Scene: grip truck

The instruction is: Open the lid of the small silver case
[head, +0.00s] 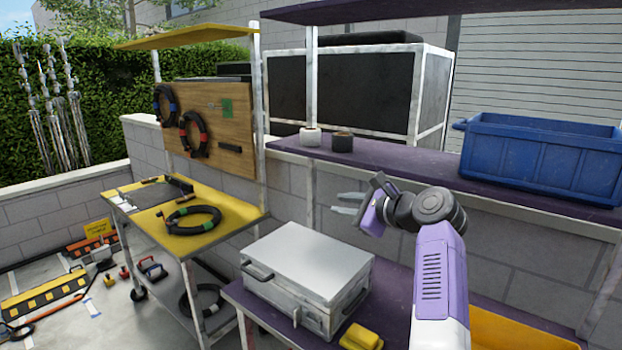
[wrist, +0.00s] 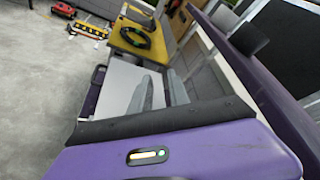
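The small silver case (head: 310,262) sits on the purple lower shelf in the head view, with its lid down. It has a dark handle on its left side and latch parts low on its front. Part of the case also shows behind my fingers in the wrist view (wrist: 112,92). My gripper (head: 346,203) is above and behind the case's right part, apart from it. Its two grey fingers point left with a gap between them, and nothing is held. The fingers also show in the wrist view (wrist: 147,94).
A yellow object (head: 361,337) lies right of the case's front. A purple upper shelf (head: 400,165) with a blue crate (head: 540,155) and two small pots runs behind my arm. A yellow cart (head: 225,213) with a black coil stands to the left. Space above the lid is clear.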

